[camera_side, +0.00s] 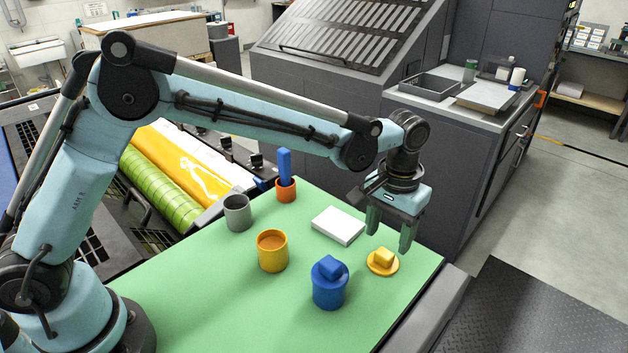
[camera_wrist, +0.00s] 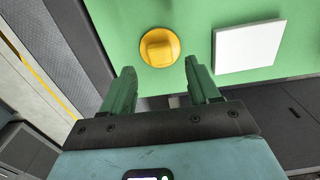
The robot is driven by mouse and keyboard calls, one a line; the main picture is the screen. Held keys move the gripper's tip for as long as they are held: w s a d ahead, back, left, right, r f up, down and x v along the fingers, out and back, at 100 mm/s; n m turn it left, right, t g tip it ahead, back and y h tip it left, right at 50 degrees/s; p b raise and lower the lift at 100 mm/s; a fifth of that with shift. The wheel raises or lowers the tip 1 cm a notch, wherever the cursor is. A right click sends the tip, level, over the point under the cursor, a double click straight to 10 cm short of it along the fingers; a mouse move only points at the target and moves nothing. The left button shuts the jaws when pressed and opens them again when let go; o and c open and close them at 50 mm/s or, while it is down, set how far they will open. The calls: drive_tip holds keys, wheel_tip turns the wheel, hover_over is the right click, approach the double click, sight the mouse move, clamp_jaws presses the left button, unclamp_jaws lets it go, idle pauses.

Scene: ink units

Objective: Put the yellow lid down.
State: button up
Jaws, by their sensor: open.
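The yellow lid (camera_side: 382,262) lies flat on the green mat (camera_side: 190,300) near its right corner, its block-shaped knob facing up. In the wrist view the lid (camera_wrist: 159,47) shows ahead of the fingertips, clear of both. My gripper (camera_side: 391,235) is open and empty, its green fingers pointing down above and behind the lid. It also shows in the wrist view (camera_wrist: 158,68), with a wide gap between the fingers. The yellow pot (camera_side: 272,252) stands upright and uncovered to the left, with orange-brown contents visible.
A blue pot with a blue lid (camera_side: 330,284) stands left of the yellow lid. A white block (camera_side: 338,225) lies behind it. A grey cup (camera_side: 238,212) and an orange cup (camera_side: 286,190) holding a blue stick stand farther back. The mat's front left is clear.

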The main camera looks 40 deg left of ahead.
sight(384, 253)
wheel_tip(384, 253, up, 7)
drive_tip(key=s+a+r+t, duration=0.2)
drive_tip(key=s+a+r, duration=0.1)
drive_tip(key=a, duration=0.3)
drive_tip(key=s+a+r+t, duration=0.1)
drive_tip(key=s+a+r, duration=0.1)
drive_tip(key=s+a, duration=0.3)
drive_tip(key=s+a+f+t, duration=0.4)
drive_tip(key=s+a, duration=0.4)
drive_tip(key=a, duration=0.1)
